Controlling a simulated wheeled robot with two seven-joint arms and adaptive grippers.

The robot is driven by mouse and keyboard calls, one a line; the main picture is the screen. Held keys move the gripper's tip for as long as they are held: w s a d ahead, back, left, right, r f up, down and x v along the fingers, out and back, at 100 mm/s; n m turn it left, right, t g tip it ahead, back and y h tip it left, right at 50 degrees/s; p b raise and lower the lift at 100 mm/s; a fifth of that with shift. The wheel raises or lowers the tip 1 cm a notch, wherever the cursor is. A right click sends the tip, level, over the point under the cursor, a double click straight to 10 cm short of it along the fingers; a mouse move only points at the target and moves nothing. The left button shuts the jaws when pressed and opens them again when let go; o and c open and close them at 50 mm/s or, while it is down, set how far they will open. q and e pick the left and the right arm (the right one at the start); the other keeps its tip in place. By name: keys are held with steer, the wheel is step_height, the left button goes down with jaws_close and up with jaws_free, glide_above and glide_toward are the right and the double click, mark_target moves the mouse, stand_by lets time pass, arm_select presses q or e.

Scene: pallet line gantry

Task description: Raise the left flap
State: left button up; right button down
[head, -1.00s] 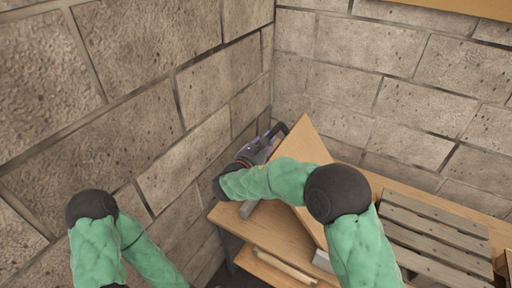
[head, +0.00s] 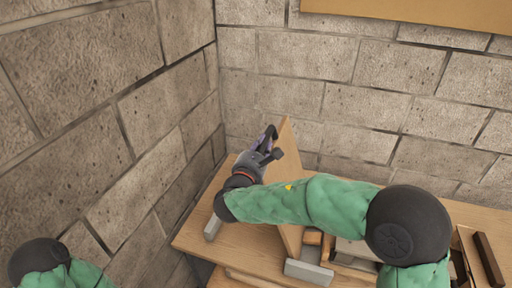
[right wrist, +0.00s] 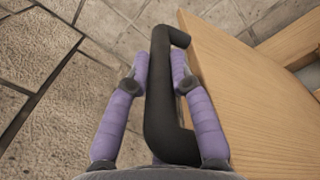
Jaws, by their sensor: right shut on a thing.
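The flap (head: 287,135) is a light wooden panel. In the head view it stands steeply up from the wooden bench and shows nearly edge-on. Its broad wooden face (right wrist: 240,85) fills the right of the right wrist view. A black bar handle (right wrist: 160,95) is fixed to it. My right gripper (head: 271,137) is at the flap's left side. In the right wrist view its purple fingers (right wrist: 160,72) are shut on the handle, one on each side. My right forearm crosses in front of the flap's lower part. My left gripper is out of view.
The wooden bench top (head: 205,205) runs along the back wall. Grey blocks sit on it, one at the left (head: 212,229) and one in front (head: 308,272). Rough block walls (head: 330,105) stand close behind and to the left. Wooden pieces (head: 488,258) lie at the right.

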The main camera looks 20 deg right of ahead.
steer(key=shift+r, duration=0.35)
steer(key=c, duration=1.1)
jaws_free()
steer(key=shift+w, duration=0.1)
steer(key=shift+f, duration=0.15)
steer(key=shift+a, duration=0.1)
steer(key=v, duration=1.2)
